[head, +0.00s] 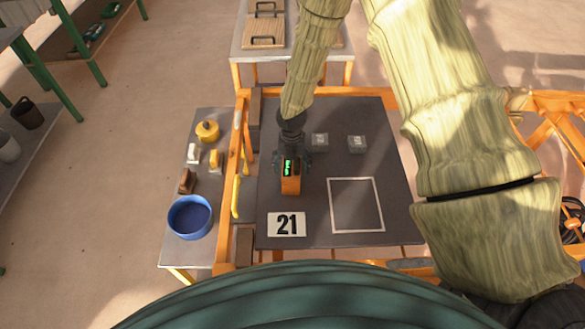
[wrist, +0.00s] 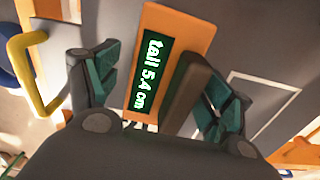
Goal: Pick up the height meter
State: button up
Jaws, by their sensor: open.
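The height meter (head: 290,183) is an orange device with a dark display on the dark tabletop, left of the white square outline. In the wrist view the meter (wrist: 178,24) shows green text reading "tall 5.4 cm". My gripper (head: 291,158) is at the meter in the head view and hides part of it. In the wrist view my gripper (wrist: 160,88) is open, with one finger on each side of the meter. A dark brown bar (wrist: 188,92) lies along the meter's right side between the fingers; I cannot tell whether it belongs to the meter.
Two grey blocks (head: 320,140) (head: 356,144) sit behind right. A side table (head: 178,250) at left holds a blue bowl (head: 190,217) and small tools. A yellow handle (wrist: 24,75) stands left.

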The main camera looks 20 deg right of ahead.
jog(key=shift+s+r, duration=0.1)
jog(key=c, duration=1.5)
